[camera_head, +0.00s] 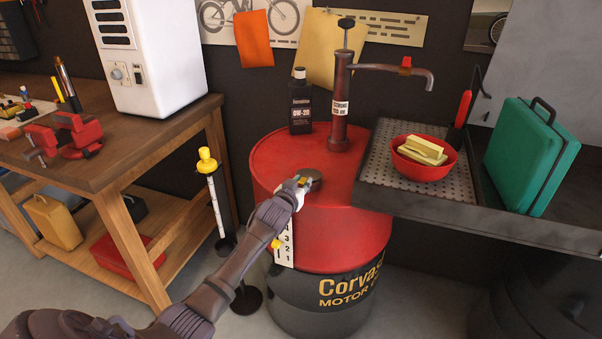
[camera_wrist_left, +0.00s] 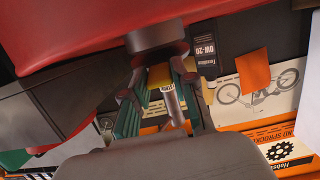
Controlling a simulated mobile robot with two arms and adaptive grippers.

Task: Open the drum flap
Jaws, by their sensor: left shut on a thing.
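The drum (camera_head: 325,230) has a red top half and a black lower half lettered "Corvas… MOTOR". A small dark round flap (camera_head: 310,178) is on the near left part of its top; its exact tilt is hard to tell. My left gripper (camera_head: 298,188) is at the flap's near left edge and shut on it. In the left wrist view, my left gripper's fingers (camera_wrist_left: 158,80) meet a dark rounded piece (camera_wrist_left: 155,38), which looks like the flap, below the red drum surface (camera_wrist_left: 75,28). The fingers hide part of the flap. My right gripper is not in view.
A dark red hand pump (camera_head: 340,110) and a black oil bottle (camera_head: 300,105) stand on the drum's back. At right is a tray bench (camera_head: 480,212) with a red bowl (camera_head: 425,170) and green case (camera_head: 530,155). A wooden workbench (camera_head: 125,165) and yellow-topped post (camera_head: 212,190) are left.

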